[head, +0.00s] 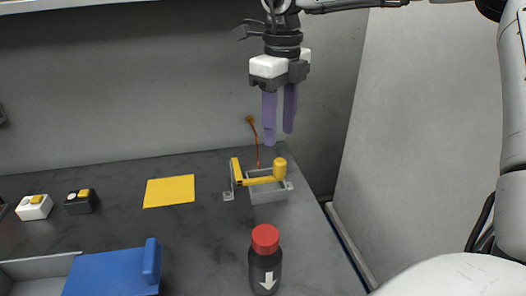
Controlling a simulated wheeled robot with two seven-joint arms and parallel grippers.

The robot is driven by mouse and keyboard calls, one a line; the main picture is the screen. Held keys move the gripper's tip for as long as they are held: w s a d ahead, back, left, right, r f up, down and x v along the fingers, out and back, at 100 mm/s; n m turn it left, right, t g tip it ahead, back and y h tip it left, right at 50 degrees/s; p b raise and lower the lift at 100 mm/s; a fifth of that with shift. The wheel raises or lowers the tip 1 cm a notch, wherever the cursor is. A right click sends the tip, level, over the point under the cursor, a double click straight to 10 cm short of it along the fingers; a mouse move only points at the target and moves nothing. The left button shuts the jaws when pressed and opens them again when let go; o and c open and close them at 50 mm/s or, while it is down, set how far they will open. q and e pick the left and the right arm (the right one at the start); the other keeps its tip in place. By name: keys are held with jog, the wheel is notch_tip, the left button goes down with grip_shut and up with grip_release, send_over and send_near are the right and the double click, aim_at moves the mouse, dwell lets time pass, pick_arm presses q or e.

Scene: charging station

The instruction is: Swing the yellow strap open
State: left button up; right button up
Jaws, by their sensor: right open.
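The yellow strap (258,181) lies across the top of a small grey metal bracket (268,197) towards the right of the dark worktop. A yellow upright knob (280,168) stands at its right end, and a yellow piece rises at its left end. My right gripper (279,138) points down with two purple fingers, above and apart from the strap. The fingers are a little apart with nothing between them. My left gripper is not in view.
A dark bottle with a red cap (265,238) stands in front of the bracket. A yellow square (169,191) lies left of it. Two small switch boxes (33,208) and a blue-lidded box (110,275) are further left. An orange cord (254,137) hangs behind.

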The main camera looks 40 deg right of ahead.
aim_at(280, 160)
jog(key=f, duration=0.9)
jog(key=shift+s+f, duration=0.15)
jog(key=shift+s, duration=0.1)
grip_shut()
